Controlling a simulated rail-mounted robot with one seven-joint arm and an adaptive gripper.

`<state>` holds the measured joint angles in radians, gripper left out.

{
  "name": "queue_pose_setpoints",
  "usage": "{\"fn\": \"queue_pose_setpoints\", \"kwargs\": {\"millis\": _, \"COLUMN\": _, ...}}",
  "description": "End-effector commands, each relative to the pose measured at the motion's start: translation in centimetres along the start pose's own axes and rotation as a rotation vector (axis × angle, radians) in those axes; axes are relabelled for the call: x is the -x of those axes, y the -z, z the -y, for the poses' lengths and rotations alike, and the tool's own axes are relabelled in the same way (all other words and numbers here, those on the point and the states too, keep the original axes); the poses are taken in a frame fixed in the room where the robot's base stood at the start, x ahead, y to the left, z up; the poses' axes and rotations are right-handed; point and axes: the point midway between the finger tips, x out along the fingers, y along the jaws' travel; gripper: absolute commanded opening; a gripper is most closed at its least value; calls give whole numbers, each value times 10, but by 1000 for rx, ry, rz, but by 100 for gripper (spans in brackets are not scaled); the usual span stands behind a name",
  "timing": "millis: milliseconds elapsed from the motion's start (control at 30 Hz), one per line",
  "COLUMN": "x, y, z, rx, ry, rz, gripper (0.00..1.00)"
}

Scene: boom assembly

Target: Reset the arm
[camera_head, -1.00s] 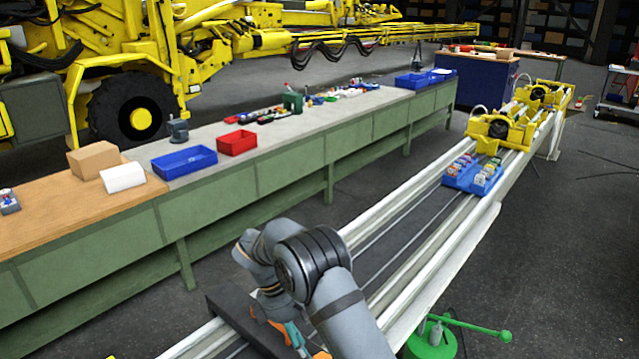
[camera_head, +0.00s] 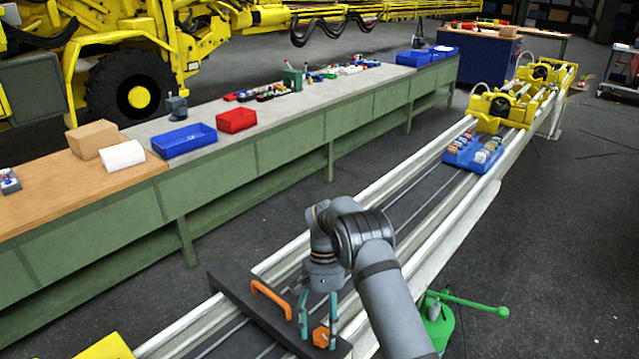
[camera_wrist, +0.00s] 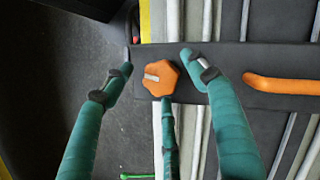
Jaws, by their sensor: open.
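My arm reaches down over the rails in the head view. My gripper (camera_head: 319,318) has teal fingers pointing down, spread apart and empty. Below and between them is an orange knob (camera_head: 321,337) on a dark crossplate (camera_head: 232,288). In the wrist view the orange knob (camera_wrist: 160,78) lies between the open fingers of my gripper (camera_wrist: 156,58), with a third finger just below it in the picture. I cannot tell whether any finger touches the knob. An orange handle (camera_head: 270,297) is fixed on the same plate, left of the fingers; it also shows in the wrist view (camera_wrist: 285,84).
White rails (camera_head: 400,185) run away to yellow carriages (camera_head: 503,108). A blue tray of small parts (camera_head: 470,152) sits on the rails. A green workbench (camera_head: 280,150) at left holds blue and red bins. A green lever device (camera_head: 437,318) stands right of the rails.

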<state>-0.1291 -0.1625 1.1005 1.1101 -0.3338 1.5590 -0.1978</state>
Motion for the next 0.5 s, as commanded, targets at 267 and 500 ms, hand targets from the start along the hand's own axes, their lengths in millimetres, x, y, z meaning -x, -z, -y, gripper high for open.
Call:
{"fn": "queue_pose_setpoints", "kwargs": {"millis": 267, "x": -3, "y": 0, "z": -4, "rx": -395, "ry": 165, "rz": -1, "gripper": 58}}
{"fn": "queue_pose_setpoints", "kwargs": {"millis": 500, "x": -2, "y": -1, "z": -4, "rx": -564, "ry": 233, "rz": -1, "gripper": 58}}
